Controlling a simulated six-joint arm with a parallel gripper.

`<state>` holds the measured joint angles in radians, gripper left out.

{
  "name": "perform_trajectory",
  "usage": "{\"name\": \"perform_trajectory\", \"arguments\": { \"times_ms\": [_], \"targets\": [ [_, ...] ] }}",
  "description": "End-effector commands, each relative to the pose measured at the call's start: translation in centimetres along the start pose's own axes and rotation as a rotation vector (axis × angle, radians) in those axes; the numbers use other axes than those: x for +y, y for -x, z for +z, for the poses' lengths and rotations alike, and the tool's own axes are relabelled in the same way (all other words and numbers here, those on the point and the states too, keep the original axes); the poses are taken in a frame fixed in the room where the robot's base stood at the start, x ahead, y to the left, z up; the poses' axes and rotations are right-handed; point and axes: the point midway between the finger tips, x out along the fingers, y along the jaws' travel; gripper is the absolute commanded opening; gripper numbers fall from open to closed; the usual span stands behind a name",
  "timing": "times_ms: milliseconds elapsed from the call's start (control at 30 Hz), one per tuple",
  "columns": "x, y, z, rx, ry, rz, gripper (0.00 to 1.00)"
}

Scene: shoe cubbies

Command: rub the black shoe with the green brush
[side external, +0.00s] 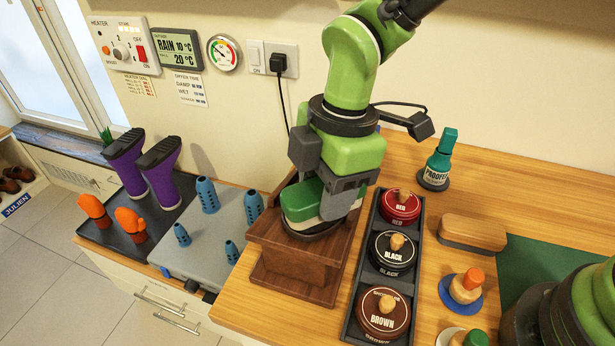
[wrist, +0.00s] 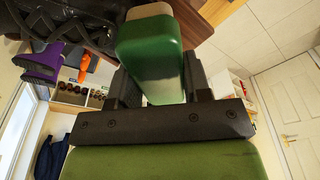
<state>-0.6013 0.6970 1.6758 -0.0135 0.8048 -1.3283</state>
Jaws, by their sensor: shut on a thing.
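My gripper (side external: 325,192) is shut on the green brush (side external: 300,204), which has a green back, a pale band and dark bristles pointing down. The brush is over the wooden stand (side external: 300,262). In the wrist view the brush (wrist: 150,58) sits between the gripper's fingers (wrist: 160,85). The black shoe is mostly hidden in the side view by my gripper and the brush. Its dark, laced part (wrist: 88,22) shows at the upper left of the wrist view, beside the brush. I cannot tell whether the bristles touch it.
A black tray (side external: 365,262) with red, black and brown polish tins stands right of the stand. A green bottle (side external: 439,160), a wooden block brush (side external: 473,232) and an orange-topped dauber (side external: 467,285) are further right. Purple boots (side external: 160,170) and blue shoe trees (side external: 207,195) are left.

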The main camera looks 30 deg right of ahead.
Motion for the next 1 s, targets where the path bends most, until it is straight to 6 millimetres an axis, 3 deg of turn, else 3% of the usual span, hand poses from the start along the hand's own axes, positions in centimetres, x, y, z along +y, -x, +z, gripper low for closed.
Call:
{"name": "perform_trajectory", "arguments": {
  "times_ms": [100,567,700,1000],
  "targets": [
    [-0.8,0.2,0.9,-0.002,-0.002,-0.002,0.18],
    [2.1,-0.4,-2.4,-0.001,-0.001,0.000,0.18],
    [2.0,1.9,-2.6,0.001,-0.001,0.003,0.18],
    [2.0,4.5,-3.0,0.000,0.000,0.003,0.18]
  ]
}}
